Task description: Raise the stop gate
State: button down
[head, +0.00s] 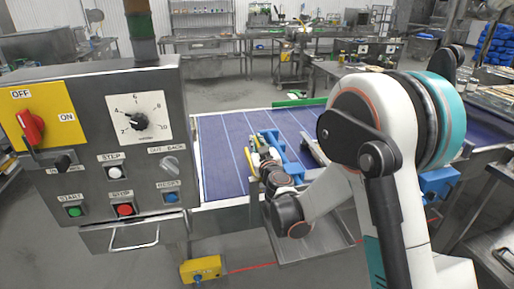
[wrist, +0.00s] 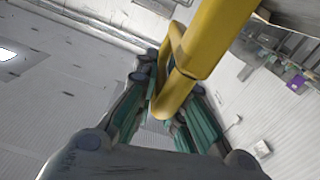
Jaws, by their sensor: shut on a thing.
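A yellow bar with a looped handle (wrist: 208,45) fills the upper middle of the wrist view. It looks like part of the stop gate. My gripper (wrist: 172,98) is shut on this handle, with its green-padded fingers on either side of it. In the head view my gripper (head: 267,163) is small and partly hidden by my own arm, over the near part of the blue conveyor belt (head: 222,150). A little yellow shows at its fingers. Blue parts (head: 292,157) stand just beside it. How high the gate stands cannot be told.
A steel control panel (head: 95,150) with a red switch, a dial and buttons stands close on the left. A green strip (head: 300,103) lies along the belt's far edge. A yellow box (head: 201,270) is low in front. Steel tables with equipment stand farther back.

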notch_tip(320, 180, up, 4)
jog(key=shift+p, duration=0.65)
jog(key=shift+w, duration=0.1)
jog(key=c, duration=1.7)
grip_release()
jog(key=shift+r, duration=0.1)
jog(key=shift+o, duration=0.5)
jog(key=shift+a, duration=0.15)
jog(key=v, duration=1.2)
